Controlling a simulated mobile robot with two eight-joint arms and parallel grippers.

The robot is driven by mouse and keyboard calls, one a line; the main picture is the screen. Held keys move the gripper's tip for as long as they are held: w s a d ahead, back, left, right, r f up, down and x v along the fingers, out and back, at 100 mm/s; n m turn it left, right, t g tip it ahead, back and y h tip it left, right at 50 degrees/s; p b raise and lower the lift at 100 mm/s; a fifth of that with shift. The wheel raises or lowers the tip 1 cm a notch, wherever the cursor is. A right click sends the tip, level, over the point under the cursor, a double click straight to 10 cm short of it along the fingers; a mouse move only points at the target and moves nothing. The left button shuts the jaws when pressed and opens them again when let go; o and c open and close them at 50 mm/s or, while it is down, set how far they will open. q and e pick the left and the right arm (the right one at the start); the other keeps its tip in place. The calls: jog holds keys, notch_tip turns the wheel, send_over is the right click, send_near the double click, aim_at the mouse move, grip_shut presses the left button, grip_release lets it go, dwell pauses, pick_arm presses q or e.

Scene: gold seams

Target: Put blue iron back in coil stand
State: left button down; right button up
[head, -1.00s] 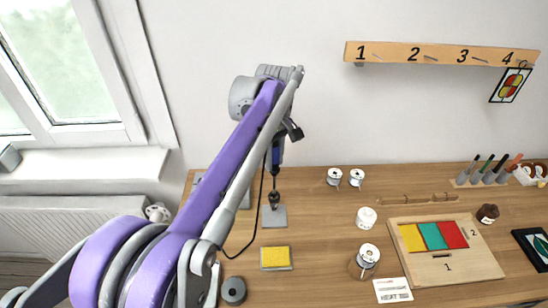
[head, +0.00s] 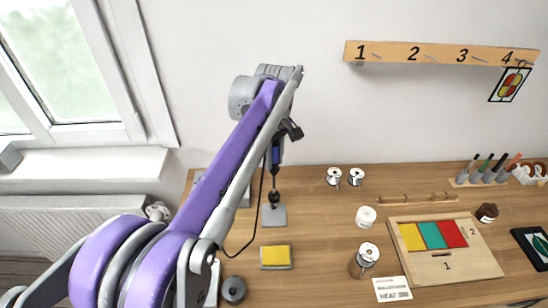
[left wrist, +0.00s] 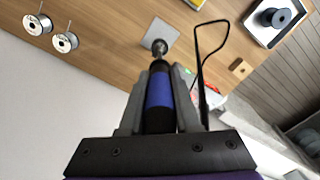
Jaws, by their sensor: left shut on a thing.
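The blue iron (head: 276,157) hangs roughly upright, tip down, with its black cord running to the table. My left gripper (head: 278,142) is shut on its handle; the left wrist view shows the blue handle (left wrist: 159,90) between the fingers (left wrist: 160,72). The coil stand has a grey square base (head: 276,217) on the table and a dark coil (head: 274,197) above it. The iron's tip end meets the coil's top in the picture; I cannot tell how far inside it is. The stand also shows in the left wrist view (left wrist: 154,34). My right gripper is not in view.
A yellow sponge (head: 276,257) in a tray lies in front of the stand, with a dark spool (head: 233,290) nearby. Solder reels (head: 334,177) stand to the right at the back. A wooden board (head: 470,268) with coloured panes lies farther right. The wood between is mostly clear.

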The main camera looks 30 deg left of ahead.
aim_at(274, 188)
pick_arm(q)
jog(key=shift+f+b, duration=0.45)
jog(key=shift+f, duration=0.8)
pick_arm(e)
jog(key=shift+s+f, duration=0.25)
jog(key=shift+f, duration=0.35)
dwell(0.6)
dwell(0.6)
pick_arm(q)
jog(key=shift+f+b, duration=1.4)
jog(key=shift+f, duration=2.05)
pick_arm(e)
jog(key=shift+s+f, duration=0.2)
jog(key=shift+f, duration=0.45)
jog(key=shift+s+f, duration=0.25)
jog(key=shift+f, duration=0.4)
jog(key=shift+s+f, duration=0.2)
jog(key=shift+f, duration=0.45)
